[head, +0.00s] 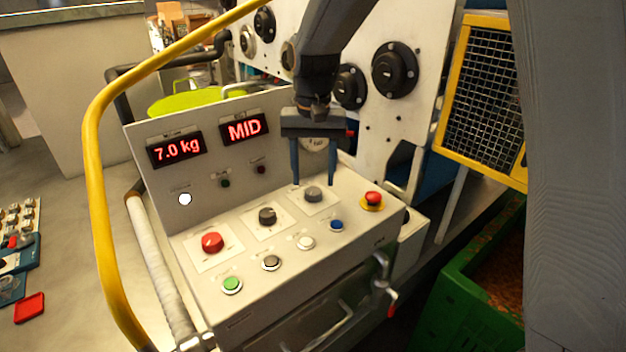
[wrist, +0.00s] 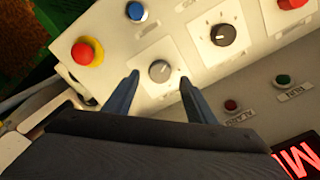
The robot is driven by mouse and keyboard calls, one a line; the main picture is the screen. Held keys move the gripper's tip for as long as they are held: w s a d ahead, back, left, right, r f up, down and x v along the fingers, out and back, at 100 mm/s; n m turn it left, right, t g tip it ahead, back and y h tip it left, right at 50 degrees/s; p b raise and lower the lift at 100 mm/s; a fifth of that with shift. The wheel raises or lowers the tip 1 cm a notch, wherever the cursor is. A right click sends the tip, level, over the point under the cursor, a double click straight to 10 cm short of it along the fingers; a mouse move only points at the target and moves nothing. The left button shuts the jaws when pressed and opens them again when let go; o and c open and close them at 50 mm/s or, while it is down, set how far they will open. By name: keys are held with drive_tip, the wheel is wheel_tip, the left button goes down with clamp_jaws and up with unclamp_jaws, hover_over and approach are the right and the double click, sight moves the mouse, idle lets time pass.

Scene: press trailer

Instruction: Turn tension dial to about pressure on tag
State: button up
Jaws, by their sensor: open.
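A white control panel (head: 275,268) carries a row of three knobs: a red knob (head: 212,242), a dark knob (head: 267,216) and a grey knob (head: 313,194). Their labels are too small to read, so I cannot tell which is the tension dial. My gripper (head: 314,183) points down over the grey knob, its fingers apart and empty. In the wrist view the grey knob (wrist: 159,71) lies between the fingertips (wrist: 160,77); I see no contact. Displays read "7.0 kg" (head: 177,149) and "MID" (head: 244,128). A round pale face behind my gripper is partly hidden; no pressure tag is readable.
A red mushroom button (head: 372,198) on a yellow base stands right of the grey knob. A yellow rail (head: 90,150) curves at left. A green crate (head: 455,300) is at right.

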sight(313, 190)
drive_tip(key=shift+f+p, duration=0.45)
drive_tip(key=shift+f, duration=1.25)
drive_tip(key=c, duration=1)
drive_tip(key=shift+c, duration=0.2)
drive_tip(key=shift+m, duration=0.3)
drive_tip(key=shift+r+m+p, duration=0.1)
drive_tip(key=shift+m+p, duration=0.65)
drive_tip(key=shift+m, duration=1.75)
drive_tip(key=o, duration=1)
